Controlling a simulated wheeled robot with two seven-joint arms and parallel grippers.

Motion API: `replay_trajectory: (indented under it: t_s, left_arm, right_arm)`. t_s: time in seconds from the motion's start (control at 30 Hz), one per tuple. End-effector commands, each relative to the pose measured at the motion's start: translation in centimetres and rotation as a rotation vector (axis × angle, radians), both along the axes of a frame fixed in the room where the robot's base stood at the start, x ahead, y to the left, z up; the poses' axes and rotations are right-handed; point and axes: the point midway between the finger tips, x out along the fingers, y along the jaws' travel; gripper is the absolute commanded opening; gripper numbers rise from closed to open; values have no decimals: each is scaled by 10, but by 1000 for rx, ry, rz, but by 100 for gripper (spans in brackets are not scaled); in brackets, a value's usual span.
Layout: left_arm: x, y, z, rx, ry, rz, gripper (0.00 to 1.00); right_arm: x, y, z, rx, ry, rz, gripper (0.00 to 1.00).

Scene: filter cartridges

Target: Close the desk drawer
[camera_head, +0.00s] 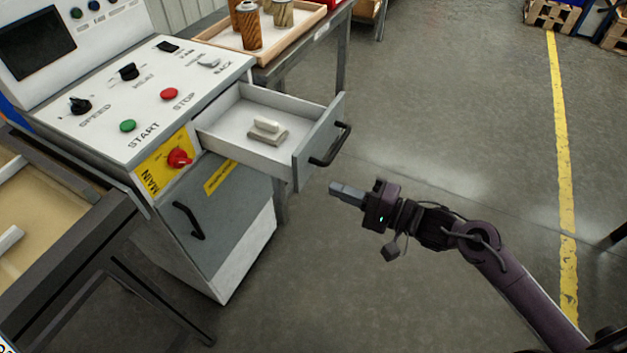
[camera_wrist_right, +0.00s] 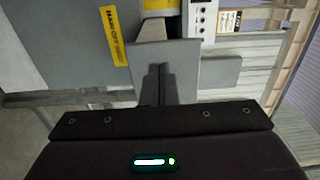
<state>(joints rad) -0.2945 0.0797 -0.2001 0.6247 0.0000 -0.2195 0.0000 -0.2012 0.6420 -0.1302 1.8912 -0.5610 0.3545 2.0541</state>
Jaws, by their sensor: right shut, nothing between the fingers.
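The desk drawer (camera_head: 235,131) is pulled out from the upper right side of the control desk (camera_head: 150,90). Its grey front (camera_head: 318,145) carries a black bar handle (camera_head: 331,146). A small pale object with a raised grip (camera_head: 267,130) lies inside. My right gripper (camera_head: 335,187) is shut and empty, just below and in front of the drawer front, apart from it in the head view. In the right wrist view, the shut fingers (camera_wrist_right: 157,82) point at a grey panel (camera_wrist_right: 180,60), which seems to be the drawer front. My left gripper is not in view.
A lower door with a black handle (camera_head: 189,221) is under the drawer. A table with a wooden tray (camera_head: 290,35) of cylindrical cartridges stands behind the desk. Another dark-framed table (camera_head: 75,250) is at the left. The floor (camera_head: 440,110) to the right is clear.

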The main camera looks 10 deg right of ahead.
Motion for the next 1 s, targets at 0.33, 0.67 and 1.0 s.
replay_trajectory:
  t_s: [0.33,0.67,1.0]
  left_arm:
    - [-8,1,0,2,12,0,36]
    - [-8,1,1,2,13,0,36]
    - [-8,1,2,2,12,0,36]
  right_arm:
    - [34,46,0,0,-2,-1,0]
    - [38,52,-1,-2,-1,-3,0]
    - [41,56,1,-1,-1,-2,0]
